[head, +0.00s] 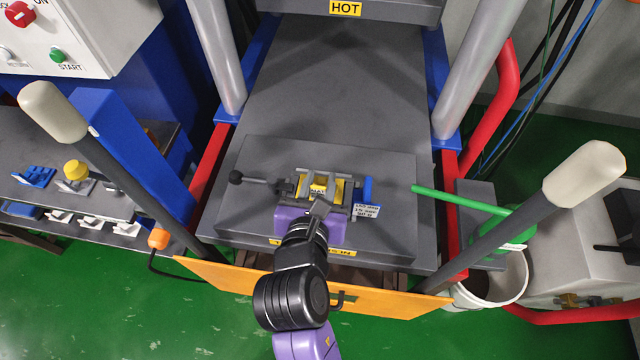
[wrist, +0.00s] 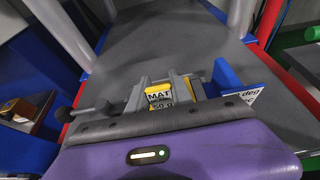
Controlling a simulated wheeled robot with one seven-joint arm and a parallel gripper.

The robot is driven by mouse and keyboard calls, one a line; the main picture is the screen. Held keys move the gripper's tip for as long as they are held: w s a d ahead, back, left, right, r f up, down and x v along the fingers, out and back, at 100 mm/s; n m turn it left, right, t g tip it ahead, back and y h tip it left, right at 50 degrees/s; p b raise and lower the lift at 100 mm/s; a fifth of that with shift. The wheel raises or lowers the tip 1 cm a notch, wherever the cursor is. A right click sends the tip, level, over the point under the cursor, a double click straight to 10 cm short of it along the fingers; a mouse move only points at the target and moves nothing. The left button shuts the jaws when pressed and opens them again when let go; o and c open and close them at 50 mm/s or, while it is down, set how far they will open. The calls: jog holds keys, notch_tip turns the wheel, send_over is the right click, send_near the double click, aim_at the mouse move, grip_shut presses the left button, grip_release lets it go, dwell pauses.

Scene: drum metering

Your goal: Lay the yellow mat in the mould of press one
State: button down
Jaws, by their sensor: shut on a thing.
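The yellow mat (head: 321,187) shows over the middle of the small grey mould (head: 285,187) of the press. In the wrist view the mat (wrist: 159,94) carries a black printed label and sits between my fingers. My gripper (head: 318,191) is shut on it, low over the mould. My purple palm and fingers hide part of the mould and its cavity, so I cannot tell whether the mat touches the mould floor. The mould has a black-knobbed handle (head: 238,177) on the left and a blue part (head: 367,189) with a white tag on the right.
The mould rests on the grey lower platen (head: 250,225); the hot upper platen (head: 385,10) hangs behind. Steel columns flank it. An orange bar (head: 395,303) crosses the front. A white bucket (head: 497,283) stands right, and a shelf with small parts (head: 75,170) left.

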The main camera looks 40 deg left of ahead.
jog(key=shift+f, duration=0.75)
jog(key=c, duration=1.1)
grip_release()
jog(key=shift+d+f, duration=0.1)
jog(key=shift+c, duration=0.2)
jog(key=v, duration=1.2)
